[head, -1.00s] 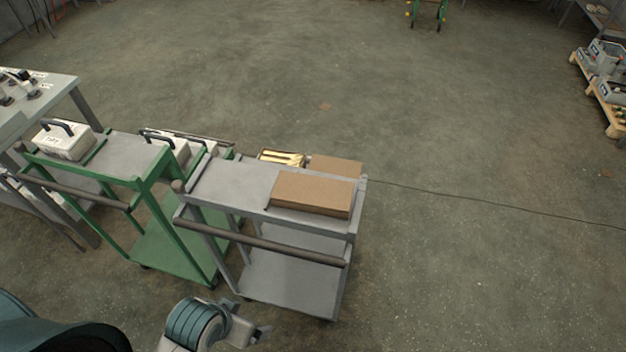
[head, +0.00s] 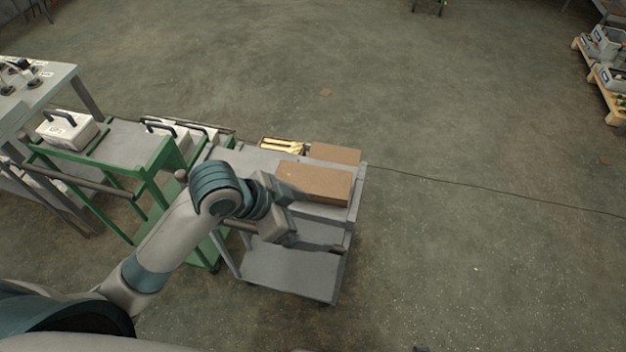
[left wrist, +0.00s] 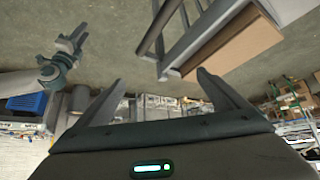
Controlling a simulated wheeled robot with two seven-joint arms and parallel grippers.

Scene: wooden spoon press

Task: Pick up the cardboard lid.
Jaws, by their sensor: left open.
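A flat brown cardboard piece (head: 318,184), which looks like the lid, lies on the top of the grey cart (head: 340,210). In the left wrist view the cardboard (left wrist: 225,48) shows at the upper right, beyond the fingers. My left gripper (head: 312,218) is open and empty at the near side of the cart, just in front of the cardboard and apart from it. Its two spread fingers (left wrist: 159,77) show in the left wrist view. What seems to be my right arm's gripper (left wrist: 72,40) shows small at the left there; its jaws are unclear.
A second brown cardboard piece (head: 335,154) and golden spoon-like items (head: 282,146) are at the cart's far side. A green cart (head: 150,152) with white cases stands left. The cart's dark handle bar is near my left gripper.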

